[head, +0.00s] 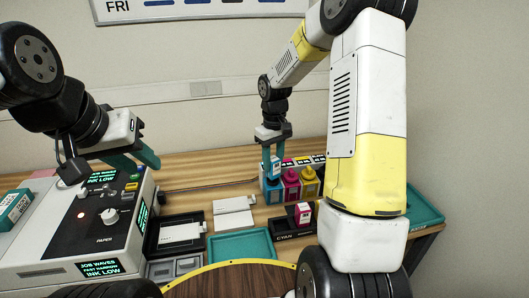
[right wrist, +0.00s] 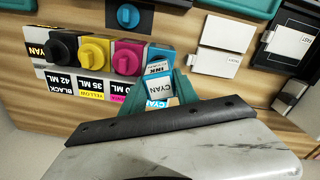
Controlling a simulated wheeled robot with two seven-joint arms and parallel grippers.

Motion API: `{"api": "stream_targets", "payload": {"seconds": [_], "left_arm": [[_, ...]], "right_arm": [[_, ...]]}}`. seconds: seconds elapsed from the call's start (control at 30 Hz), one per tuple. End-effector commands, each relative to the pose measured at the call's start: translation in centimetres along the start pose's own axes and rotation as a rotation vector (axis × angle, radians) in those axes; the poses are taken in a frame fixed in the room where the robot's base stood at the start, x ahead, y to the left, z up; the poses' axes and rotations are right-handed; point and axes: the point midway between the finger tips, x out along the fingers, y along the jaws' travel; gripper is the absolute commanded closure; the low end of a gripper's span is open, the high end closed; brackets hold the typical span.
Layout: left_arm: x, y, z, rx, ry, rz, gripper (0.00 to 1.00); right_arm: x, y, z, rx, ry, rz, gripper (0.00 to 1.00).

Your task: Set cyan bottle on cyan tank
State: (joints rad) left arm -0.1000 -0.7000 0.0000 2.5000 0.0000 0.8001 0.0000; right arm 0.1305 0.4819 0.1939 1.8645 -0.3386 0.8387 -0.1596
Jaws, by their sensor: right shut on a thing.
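My right gripper (head: 273,160) is shut on a small white bottle with a cyan label (head: 275,168), at the left end of the tank row. In the right wrist view the bottle (right wrist: 158,88) sits between the teal fingers and reads CYAN. The cyan tank (head: 271,188) is directly below it, beside the magenta tank (head: 290,182) and the yellow tank (head: 309,182). The fingers and bottle partly hide the cyan tank (right wrist: 158,62) in the right wrist view. I cannot tell whether bottle and tank touch. My left gripper (head: 134,162) is open and empty above the printer.
The white printer (head: 65,235) stands at the left. A teal tray (head: 240,244) and white cards (head: 233,220) lie in the middle. Another teal tray (head: 425,206) is at the right.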

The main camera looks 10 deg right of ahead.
Motion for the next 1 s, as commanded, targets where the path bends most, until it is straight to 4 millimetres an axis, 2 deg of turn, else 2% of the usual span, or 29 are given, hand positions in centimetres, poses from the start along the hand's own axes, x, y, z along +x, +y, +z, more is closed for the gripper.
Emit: {"api": "stream_targets", "payload": {"seconds": [0.73, 0.77, 0.8, 1.0], "left_arm": [[0.0, 0.0, 0.0, 0.000, 0.000, 0.000, 0.67], [0.0, 0.0, 0.0, 0.000, 0.000, 0.000, 0.67], [0.0, 0.0, 0.0, 0.000, 0.000, 0.000, 0.67], [0.0, 0.0, 0.0, 0.000, 0.000, 0.000, 0.67]], "right_arm": [[1.2, 0.0, 0.0, 0.000, 0.000, 0.000, 1.00], [1.2, 0.0, 0.0, 0.000, 0.000, 0.000, 0.60], [1.1, 0.0, 0.0, 0.000, 0.000, 0.001, 0.55], [1.1, 0.0, 0.0, 0.000, 0.000, 0.000, 0.55]]}}
